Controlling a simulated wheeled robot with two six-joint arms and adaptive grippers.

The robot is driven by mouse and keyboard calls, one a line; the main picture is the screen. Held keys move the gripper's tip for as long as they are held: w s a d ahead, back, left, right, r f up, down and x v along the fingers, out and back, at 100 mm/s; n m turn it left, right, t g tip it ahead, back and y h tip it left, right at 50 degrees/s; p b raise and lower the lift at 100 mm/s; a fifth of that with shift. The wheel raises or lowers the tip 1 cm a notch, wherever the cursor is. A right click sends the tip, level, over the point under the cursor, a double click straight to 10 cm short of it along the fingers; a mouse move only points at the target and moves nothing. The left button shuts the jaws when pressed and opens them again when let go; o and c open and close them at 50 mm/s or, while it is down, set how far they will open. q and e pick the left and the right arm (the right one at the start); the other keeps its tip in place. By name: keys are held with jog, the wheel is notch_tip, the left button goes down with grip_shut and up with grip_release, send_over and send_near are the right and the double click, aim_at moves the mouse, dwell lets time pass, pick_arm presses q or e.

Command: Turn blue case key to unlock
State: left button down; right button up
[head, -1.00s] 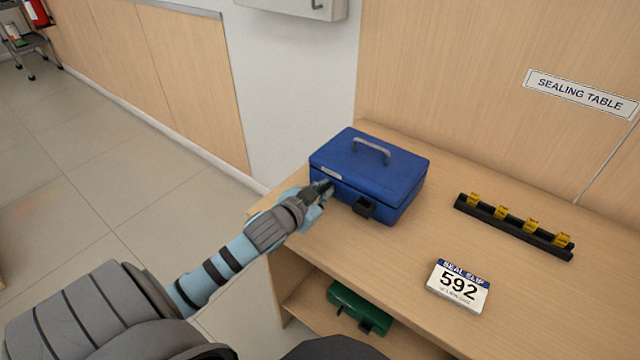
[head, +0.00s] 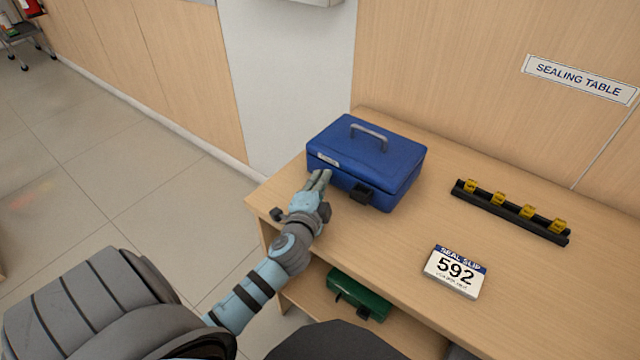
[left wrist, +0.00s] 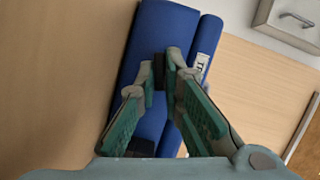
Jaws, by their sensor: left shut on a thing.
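The blue case (head: 365,160) stands closed on the table, with a grey handle on its lid and a black latch block (head: 363,194) low on its front. My left gripper (head: 320,176) is at the left part of the case's front, left of the latch block. In the left wrist view its fingertips (left wrist: 160,78) are brought together at the case (left wrist: 160,35), shut on a small dark thing, taken as the key. The fingers hide most of the key, so its angle cannot be told. My right gripper is not in view.
A black rack (head: 510,212) with several yellow tags lies to the right. A seal slip block (head: 456,271) reading 592 stands near the front. A green case (head: 358,295) is on the shelf below. The wooden table (head: 400,240) is clear between them.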

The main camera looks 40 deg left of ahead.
pick_arm(q)
jog(key=shift+f+m+t+y+b, duration=0.15)
jog(key=shift+m+t+y+b, duration=0.15)
jog(key=shift+m+b, duration=0.45)
jog(key=c, duration=1.7)
grip_release()
jog(key=v, duration=1.2)
